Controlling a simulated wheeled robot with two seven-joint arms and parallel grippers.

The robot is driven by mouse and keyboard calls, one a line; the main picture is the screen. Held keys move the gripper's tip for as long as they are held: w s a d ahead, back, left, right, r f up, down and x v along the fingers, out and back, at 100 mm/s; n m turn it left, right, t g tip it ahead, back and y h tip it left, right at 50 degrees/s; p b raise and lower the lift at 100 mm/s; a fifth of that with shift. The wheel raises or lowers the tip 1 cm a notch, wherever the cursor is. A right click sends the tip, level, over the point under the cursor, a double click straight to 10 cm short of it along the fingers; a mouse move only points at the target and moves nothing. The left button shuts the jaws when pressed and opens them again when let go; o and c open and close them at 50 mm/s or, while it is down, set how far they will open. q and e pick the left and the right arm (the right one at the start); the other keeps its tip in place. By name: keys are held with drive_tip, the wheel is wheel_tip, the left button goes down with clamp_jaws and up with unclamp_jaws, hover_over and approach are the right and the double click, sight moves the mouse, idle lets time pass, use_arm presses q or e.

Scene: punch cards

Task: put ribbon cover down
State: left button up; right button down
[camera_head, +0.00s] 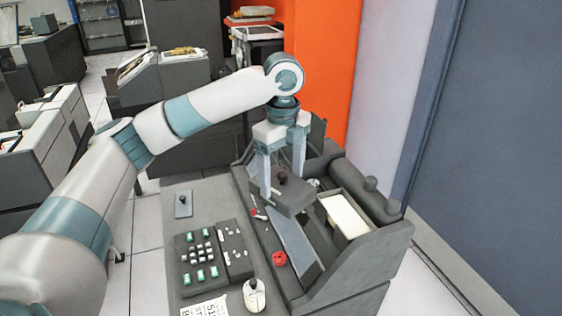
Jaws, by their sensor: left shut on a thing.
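My left gripper (281,178) reaches down over the dark grey machine (357,262) on the desk. It is shut on a small dark grey cover with a black knob on top, which I take to be the ribbon cover (291,201). The cover sits between the fingers above the machine's sloped channel. I cannot tell whether its underside touches the machine. The part of the machine beneath the cover is hidden by it. My right gripper is not in view.
Right of the cover is a bin with a pale card stack (343,214). In front are a red knob (279,259), a keypad (202,250), a white mouse-shaped object (254,295) and a printed sheet (205,307). An orange wall (322,70) stands behind.

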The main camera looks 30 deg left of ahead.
use_arm(q)
drive_tip(key=s+d+f+n+b, duration=0.2)
drive_tip(key=s+f+n, duration=0.4)
drive_tip(key=f, duration=0.4)
drive_tip(key=s+d+f+n+b, duration=0.1)
drive_tip(key=s+d+f+n, duration=0.2)
drive_tip(key=s+f+n, duration=0.4)
drive_tip(key=s+d+f+n+b, duration=0.2)
drive_tip(key=s+f+n, duration=0.4)
drive_tip(key=f, duration=0.8)
drive_tip(key=shift+s+d+f+n+b, duration=0.3)
drive_tip(key=shift+d+n, duration=0.2)
drive_tip(key=shift+n, duration=0.7)
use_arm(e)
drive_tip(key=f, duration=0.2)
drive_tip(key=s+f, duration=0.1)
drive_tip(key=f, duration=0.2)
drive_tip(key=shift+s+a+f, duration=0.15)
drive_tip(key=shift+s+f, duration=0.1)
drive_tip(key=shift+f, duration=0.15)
use_arm(q)
drive_tip(key=shift+a, duration=0.1)
